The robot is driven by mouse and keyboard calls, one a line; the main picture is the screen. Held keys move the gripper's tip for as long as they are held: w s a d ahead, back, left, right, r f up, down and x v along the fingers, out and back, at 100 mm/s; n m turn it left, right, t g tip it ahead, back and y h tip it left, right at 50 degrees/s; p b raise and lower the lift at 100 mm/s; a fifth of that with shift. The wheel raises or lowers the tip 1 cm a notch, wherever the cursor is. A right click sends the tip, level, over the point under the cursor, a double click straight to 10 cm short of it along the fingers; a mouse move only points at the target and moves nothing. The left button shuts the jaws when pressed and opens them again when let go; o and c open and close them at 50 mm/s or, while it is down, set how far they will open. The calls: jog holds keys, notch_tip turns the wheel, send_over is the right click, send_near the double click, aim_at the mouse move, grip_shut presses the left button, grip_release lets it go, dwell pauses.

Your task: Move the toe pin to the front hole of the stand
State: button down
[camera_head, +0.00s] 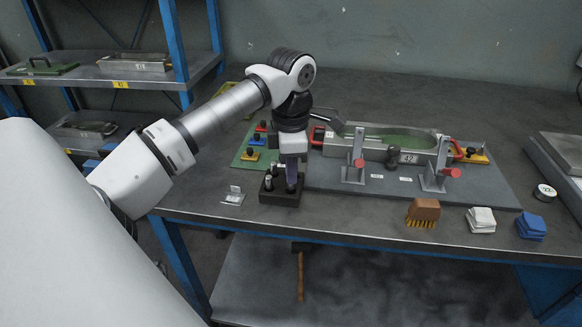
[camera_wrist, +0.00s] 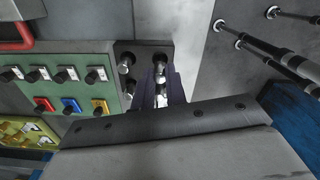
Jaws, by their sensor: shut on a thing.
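The stand is a small black block (camera_head: 280,199) near the table's front edge, below my gripper (camera_head: 291,182). Metal pins stand in its left part, one of them a silver pin (camera_head: 268,182). In the wrist view the stand (camera_wrist: 143,48) lies just beyond my gripper (camera_wrist: 161,88), with pins (camera_wrist: 126,63) at its left side. My gripper is shut on a silver pin (camera_wrist: 160,70), seemingly the toe pin, right over the stand. The fingers hide its lower end, so I cannot tell whether it sits in a hole.
The mould (camera_head: 375,153) with red-handled clamps (camera_head: 355,163) stands to the right. A small metal bracket (camera_head: 233,196) is near the stand. A brush (camera_head: 424,210) and cloths (camera_head: 481,219) lie farther right.

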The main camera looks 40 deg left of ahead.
jog(key=shift+f+b, duration=0.85)
jog(key=shift+f, duration=0.05)
dwell(0.4)
jog(key=c, duration=0.9)
grip_release()
jog(key=shift+o, duration=0.2)
jog(key=shift+r+p, duration=2.25)
jog(key=shift+r, duration=1.3)
